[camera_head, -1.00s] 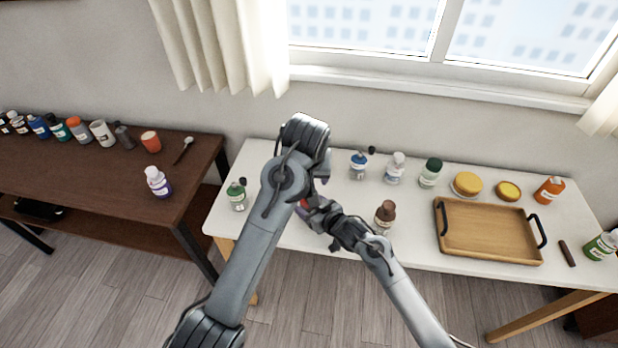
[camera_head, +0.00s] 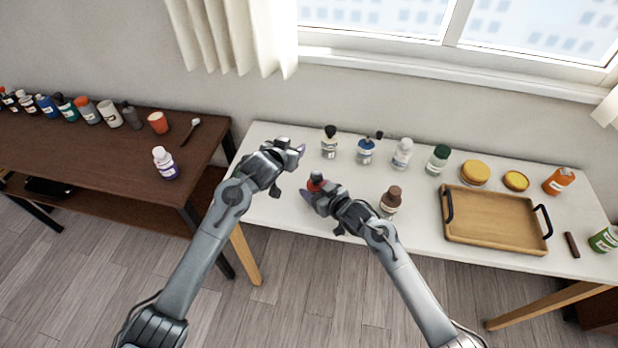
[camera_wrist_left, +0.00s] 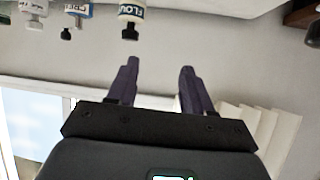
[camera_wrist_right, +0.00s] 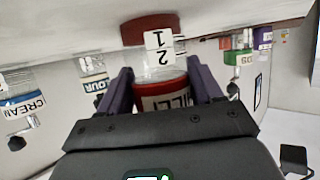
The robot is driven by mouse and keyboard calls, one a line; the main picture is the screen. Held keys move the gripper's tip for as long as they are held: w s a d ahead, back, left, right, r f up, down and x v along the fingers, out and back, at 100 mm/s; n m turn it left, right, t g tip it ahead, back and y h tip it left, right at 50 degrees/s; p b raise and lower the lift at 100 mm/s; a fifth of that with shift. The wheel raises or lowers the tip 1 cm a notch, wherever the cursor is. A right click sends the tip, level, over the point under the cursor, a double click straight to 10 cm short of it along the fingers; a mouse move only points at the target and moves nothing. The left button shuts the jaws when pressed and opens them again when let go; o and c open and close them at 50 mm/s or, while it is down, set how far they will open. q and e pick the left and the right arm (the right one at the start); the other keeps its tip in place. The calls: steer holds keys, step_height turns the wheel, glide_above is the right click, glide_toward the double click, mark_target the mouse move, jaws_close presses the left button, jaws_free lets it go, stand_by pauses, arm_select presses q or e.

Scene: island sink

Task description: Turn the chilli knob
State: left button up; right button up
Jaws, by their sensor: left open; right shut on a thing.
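My right gripper (camera_head: 309,193) is shut around a red jar (camera_head: 316,182) near the table's left front. In the right wrist view the red part (camera_wrist_right: 163,90) sits between the fingers, with a label ending in "ILLI". It adjoins a clear section bearing number labels "1" and "2" (camera_wrist_right: 160,50) and a dark red part (camera_wrist_right: 150,27), upside down in this view. My left gripper (camera_head: 300,150) is open and empty, above the table to the back left of the jar. Its parted fingers (camera_wrist_left: 157,80) show in the left wrist view with nothing between them.
A flour bottle (camera_head: 329,143), a blue-labelled bottle (camera_head: 365,150), a white bottle (camera_head: 402,154) and a green-capped bottle (camera_head: 437,160) line the back. A brown-capped bottle (camera_head: 391,201) stands just right of my right gripper. A wooden tray (camera_head: 490,238) lies further right.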

mark_target(311, 177)
arm_select(q)
steer(key=s+a+f+m+g+h, duration=0.1)
steer(key=s+a+f+m+h, duration=0.1)
steer(key=s+f+m+h, duration=0.3)
steer(key=s+a+f+m+g+h, duration=0.1)
steer(key=s+a+m+h, duration=0.15)
steer(key=s+h, duration=0.4)
steer(key=x, duration=1.1)
steer(key=shift+s+d+f, duration=0.1)
steer(key=shift+d, duration=0.2)
steer(key=c, duration=0.8)
steer(key=shift+m+g, duration=0.25)
steer(key=shift+g, duration=0.05)
